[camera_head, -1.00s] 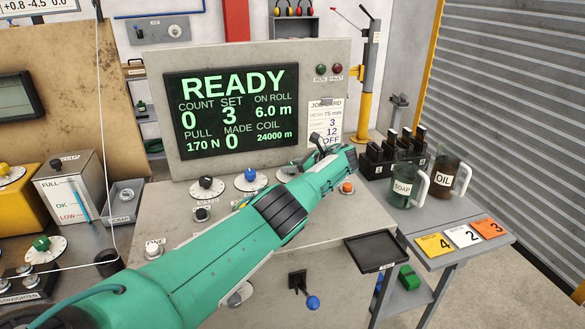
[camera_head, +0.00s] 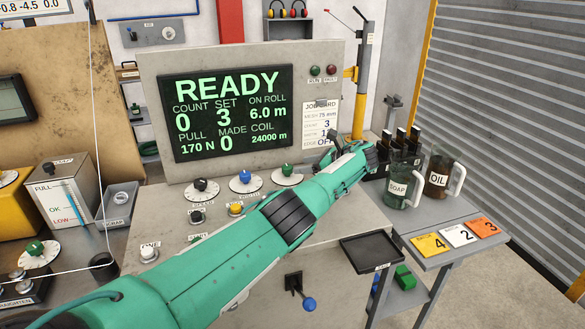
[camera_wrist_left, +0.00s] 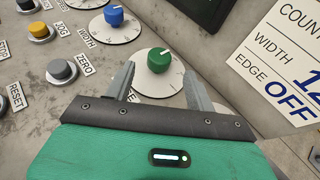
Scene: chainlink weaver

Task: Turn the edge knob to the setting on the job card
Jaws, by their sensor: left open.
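The green knob (camera_head: 287,170) sits on a round white dial at the right end of the row of dials. In the left wrist view the green knob (camera_wrist_left: 159,60) lies just ahead of my left gripper (camera_wrist_left: 158,70), whose two fingers are apart and empty. I cannot tell whether they touch the dial. Its white mark points up and right; its label is covered. The job card (camera_head: 320,125) hangs right of the screen. On the card in the wrist view (camera_wrist_left: 285,65), the EDGE line reads OFF. My left arm crosses the panel in the head view. My right gripper is not shown.
A blue knob (camera_head: 245,176) and a black knob (camera_head: 200,185) stand left of the green one. Small push buttons, one yellow (camera_head: 236,209), sit below them. The SOAP jug (camera_head: 400,183) and OIL jug (camera_head: 440,177) stand right of my arm. A black tray (camera_head: 372,252) is at the front.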

